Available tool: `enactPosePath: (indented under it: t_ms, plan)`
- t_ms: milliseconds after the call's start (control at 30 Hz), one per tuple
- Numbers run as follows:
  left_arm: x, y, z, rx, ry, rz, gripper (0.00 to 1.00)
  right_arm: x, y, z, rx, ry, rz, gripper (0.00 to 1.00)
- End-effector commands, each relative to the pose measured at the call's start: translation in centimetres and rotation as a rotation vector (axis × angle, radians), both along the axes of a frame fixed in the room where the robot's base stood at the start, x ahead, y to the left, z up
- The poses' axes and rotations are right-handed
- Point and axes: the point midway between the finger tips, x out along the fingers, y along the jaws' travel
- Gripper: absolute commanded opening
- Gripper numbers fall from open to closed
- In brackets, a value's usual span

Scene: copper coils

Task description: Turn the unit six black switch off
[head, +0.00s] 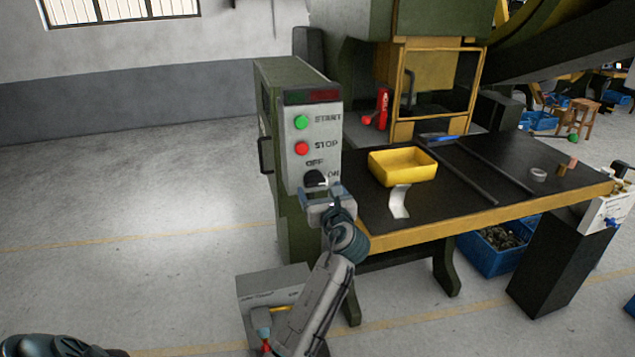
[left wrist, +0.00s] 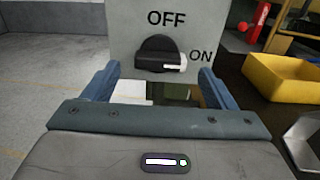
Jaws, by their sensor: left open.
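The black rotary switch (head: 314,179) sits low on the grey front panel of a green control box, below the START and STOP buttons. In the left wrist view the black switch (left wrist: 158,52) has its white pointer lying sideways, toward the ON label; OFF is printed above it. My left gripper (head: 321,193) is open just in front of the switch. In the wrist view its blue fingers (left wrist: 158,70) stand left and right of the knob, apart from it, with their tips slightly below its middle. My right gripper is not in view.
The green START button (head: 301,122) and red STOP button (head: 302,149) are above the switch. Right of the box, a black-topped table (head: 460,205) with a yellow edge holds a yellow tray (head: 402,172). Open floor (head: 130,220) lies to the left.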

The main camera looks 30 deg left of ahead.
Motion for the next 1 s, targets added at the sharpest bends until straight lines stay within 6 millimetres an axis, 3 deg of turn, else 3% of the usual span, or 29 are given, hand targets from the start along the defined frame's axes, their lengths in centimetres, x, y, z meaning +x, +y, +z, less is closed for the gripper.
enactPosePath:
  t_ms: [233,567,800,1000]
  plan:
    - [1.9,2.2,0.0,0.0,0.001,0.0,0.79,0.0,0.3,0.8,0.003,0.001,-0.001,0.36]
    - [2.1,2.5,-0.1,-0.001,0.0,0.0,0.79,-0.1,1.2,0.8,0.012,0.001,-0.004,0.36]
    - [2.1,2.5,-0.1,-0.001,0.0,0.0,0.36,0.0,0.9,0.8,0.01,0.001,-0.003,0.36]
    - [2.1,2.5,-0.1,-0.007,-0.006,0.0,0.34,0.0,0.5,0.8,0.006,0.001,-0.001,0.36]
